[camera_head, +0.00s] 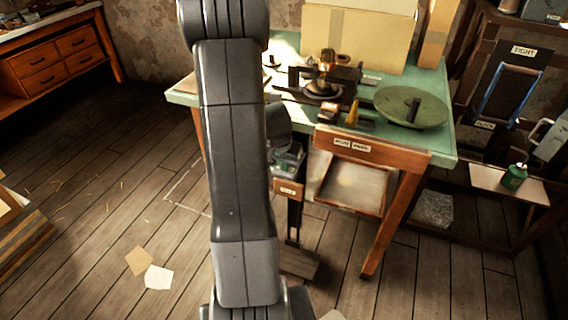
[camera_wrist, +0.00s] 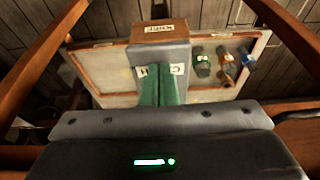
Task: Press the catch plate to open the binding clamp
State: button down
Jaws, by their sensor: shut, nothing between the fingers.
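In the wrist view, my gripper (camera_wrist: 161,70) is shut and empty, its two green fingers side by side. The fingertips overlap the middle of a grey block with a white label (camera_wrist: 176,69), likely the catch plate. The fingers hide most of its lettering, and I cannot tell whether they touch it. A brown block with a label (camera_wrist: 160,28) sits just beyond the grey block. In the head view, a small labelled brown block (camera_head: 288,187) stands on a dark post by the bench. My arm hides part of this area. I cannot make out the clamp's state.
A green-topped bench (camera_head: 443,95) carries a press (camera_head: 322,88) and a round green disc (camera_head: 411,106). Its wooden legs flank my gripper in the wrist view. A pale, wood-edged panel (camera_wrist: 100,75) lies beyond the grey block, with several small items at right. Open floor lies left.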

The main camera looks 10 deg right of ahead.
jog(key=shift+f+b, duration=1.45)
jog(key=shift+f, duration=0.05)
jog(key=shift+s+r, duration=0.1)
notch_tip(320, 180, up, 4)
jog(key=p, duration=0.3)
jog(key=shift+r, duration=0.1)
jog(key=p+v, duration=0.1)
jog(key=v, duration=0.9)
